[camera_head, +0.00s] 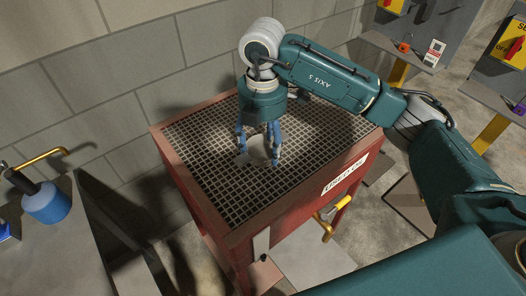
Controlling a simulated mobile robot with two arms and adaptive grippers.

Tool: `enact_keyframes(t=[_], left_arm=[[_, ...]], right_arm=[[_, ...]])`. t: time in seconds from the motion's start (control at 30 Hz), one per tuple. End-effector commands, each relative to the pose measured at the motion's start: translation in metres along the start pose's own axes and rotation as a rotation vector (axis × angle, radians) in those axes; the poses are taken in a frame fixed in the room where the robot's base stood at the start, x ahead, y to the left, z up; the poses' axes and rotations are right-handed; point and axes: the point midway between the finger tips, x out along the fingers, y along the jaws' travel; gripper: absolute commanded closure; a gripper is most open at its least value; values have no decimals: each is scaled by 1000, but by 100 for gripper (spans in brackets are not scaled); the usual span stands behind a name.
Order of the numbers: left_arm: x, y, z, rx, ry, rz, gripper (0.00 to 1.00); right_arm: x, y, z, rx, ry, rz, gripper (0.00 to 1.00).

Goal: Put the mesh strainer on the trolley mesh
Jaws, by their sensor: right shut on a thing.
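The trolley mesh (203,160) is a dark square grid set in the top of a red trolley (215,228). My right gripper (259,160) reaches down over the middle of the mesh, with its blue fingers shut on a pale rounded thing, which looks like the mesh strainer (257,150). The strainer is partly hidden by the fingers. It is low over the mesh; I cannot tell whether it touches. My left gripper is not in view.
A grey bench (50,255) at the left holds a blue cylinder (47,203). A yellow-handled valve (335,207) sticks out from the trolley's front. Panels on yellow posts (490,132) stand at the right. A block wall (120,75) is behind.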

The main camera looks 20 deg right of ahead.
Motion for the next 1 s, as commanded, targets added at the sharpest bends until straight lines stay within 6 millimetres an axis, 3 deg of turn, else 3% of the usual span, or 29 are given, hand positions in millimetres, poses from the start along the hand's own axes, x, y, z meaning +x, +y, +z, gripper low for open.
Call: enact_keyframes(t=[0.27, 0.67, 0.7, 0.77, 1.0], left_arm=[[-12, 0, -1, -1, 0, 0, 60], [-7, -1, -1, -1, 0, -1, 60], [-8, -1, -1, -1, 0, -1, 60], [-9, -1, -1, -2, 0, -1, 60], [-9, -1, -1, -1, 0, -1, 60]], right_arm=[[37, -1, 0, 1, 0, -4, 66], [45, -1, 0, 0, -1, -2, 66], [43, -1, 0, 0, -1, -2, 34], [43, -1, 0, 0, -1, -2, 22], [43, -1, 0, 0, 0, -2, 21]])
